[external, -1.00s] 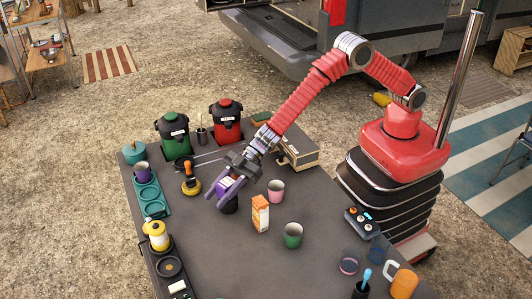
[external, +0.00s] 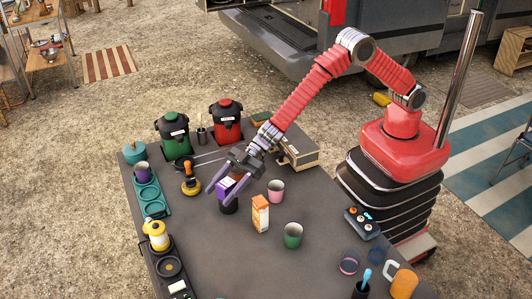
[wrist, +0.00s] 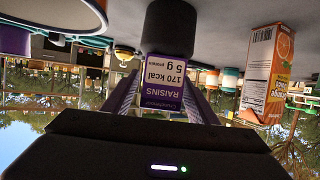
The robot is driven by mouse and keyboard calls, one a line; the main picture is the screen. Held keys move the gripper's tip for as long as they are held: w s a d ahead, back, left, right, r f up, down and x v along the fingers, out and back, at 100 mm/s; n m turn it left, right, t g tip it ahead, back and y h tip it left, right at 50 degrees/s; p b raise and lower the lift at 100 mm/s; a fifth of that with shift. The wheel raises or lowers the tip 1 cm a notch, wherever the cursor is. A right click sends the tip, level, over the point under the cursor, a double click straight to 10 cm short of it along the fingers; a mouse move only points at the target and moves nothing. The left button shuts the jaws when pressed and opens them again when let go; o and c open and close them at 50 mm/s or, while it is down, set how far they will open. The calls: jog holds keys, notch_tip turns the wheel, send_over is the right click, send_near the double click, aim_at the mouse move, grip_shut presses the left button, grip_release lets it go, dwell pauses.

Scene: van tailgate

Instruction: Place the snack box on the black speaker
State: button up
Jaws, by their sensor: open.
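The snack box (external: 226,187) is a small purple and white carton. In the wrist view its raisins label (wrist: 165,83) appears upside down. It sits on top of the black speaker (external: 229,206), a short dark cylinder on the table, which also shows in the wrist view (wrist: 173,28). My gripper (external: 222,193) is open, with its purple fingers on either side of the snack box. Whether the fingers touch the box cannot be told. Part of the box is hidden by the fingers in the external view.
An orange juice carton (external: 260,213) stands right of the speaker, with a pink cup (external: 276,190) and a green cup (external: 293,235) nearby. A yellow-based item with an orange handle (external: 190,180) stands left. The table front (external: 235,265) is mostly clear.

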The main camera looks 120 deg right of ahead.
jog(key=v, duration=1)
jog(key=shift+s+d, duration=0.1)
jog(key=shift+s, duration=0.05)
dwell(0.3)
jog(key=s+d+r+m+g+h, duration=0.1)
jog(key=s+d+r+m+h, duration=0.2)
jog(key=s+r, duration=0.5)
jog(key=s+d+r+m+g+h, duration=0.1)
jog(key=s+d+r+h, duration=0.2)
jog(key=s+d+r, duration=0.5)
jog(key=s+a+f+g, duration=0.1)
jog(key=s+a+g, duration=0.1)
jog(key=s, duration=1.3)
jog(key=s+a+f+g+y, duration=0.1)
jog(key=s+a, duration=0.3)
jog(key=s, duration=1.2)
jog(key=shift+f+m+g, duration=0.3)
jog(key=shift+f+g, duration=0.15)
jog(key=shift+g, duration=0.45)
